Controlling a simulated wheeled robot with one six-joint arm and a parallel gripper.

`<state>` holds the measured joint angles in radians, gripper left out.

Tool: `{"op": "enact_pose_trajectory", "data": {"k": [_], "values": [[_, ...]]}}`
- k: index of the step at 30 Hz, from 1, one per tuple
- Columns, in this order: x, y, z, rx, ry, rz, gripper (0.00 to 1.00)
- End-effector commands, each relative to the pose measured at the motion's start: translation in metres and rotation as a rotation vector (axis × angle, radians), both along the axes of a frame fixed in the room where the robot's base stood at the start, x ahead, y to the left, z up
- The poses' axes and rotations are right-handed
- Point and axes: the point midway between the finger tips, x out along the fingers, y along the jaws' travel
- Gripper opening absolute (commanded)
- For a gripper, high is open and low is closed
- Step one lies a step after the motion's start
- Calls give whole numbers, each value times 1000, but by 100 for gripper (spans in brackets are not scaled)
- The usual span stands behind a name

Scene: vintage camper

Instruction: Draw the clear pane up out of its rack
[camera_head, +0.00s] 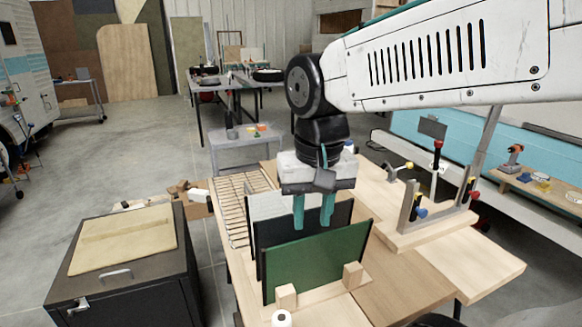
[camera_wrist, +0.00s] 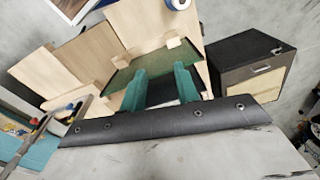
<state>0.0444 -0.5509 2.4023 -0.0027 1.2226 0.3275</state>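A rack of upright panes stands on the wooden bench, with wooden blocks (camera_head: 353,275) at its front. A green pane (camera_head: 315,262) is nearest, a dark pane (camera_head: 275,232) is behind it, and a pale, whitish pane (camera_head: 265,207) is farther back. The pale one may be the clear pane; I cannot tell for sure. My gripper (camera_head: 313,226) points down over the rack, its teal fingers apart, overlapping the dark pane in the head view. In the wrist view my gripper (camera_wrist: 160,76) shows a gap between its fingers, with the green pane (camera_wrist: 158,58) beyond them.
A wire grid (camera_head: 236,205) lies left of the panes. A wooden fixture with clamps (camera_head: 425,215) stands to the right on the bench. A white roll (camera_head: 281,318) is at the front. A black cabinet (camera_head: 125,270) stands to the left, with open floor beyond it.

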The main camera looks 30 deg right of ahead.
Motion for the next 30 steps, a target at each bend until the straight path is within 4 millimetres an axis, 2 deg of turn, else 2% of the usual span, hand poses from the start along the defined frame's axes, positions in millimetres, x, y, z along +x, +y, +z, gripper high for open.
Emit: {"op": "enact_pose_trajectory", "data": {"k": [1, 7, 12, 15, 18, 21, 26, 30], "values": [[24, -8, 3, 7, 23, -117, 31], [116, -40, 2, 21, 81, -612, 31], [186, -70, -19, 15, 123, -995, 31], [217, -85, -35, 8, 140, -1172, 31], [238, -95, -48, 1, 152, -1296, 31], [249, -102, -56, -4, 157, -1370, 31], [253, -104, -68, -6, 159, -1405, 31], [250, -102, -88, -8, 161, -1403, 31]]}}
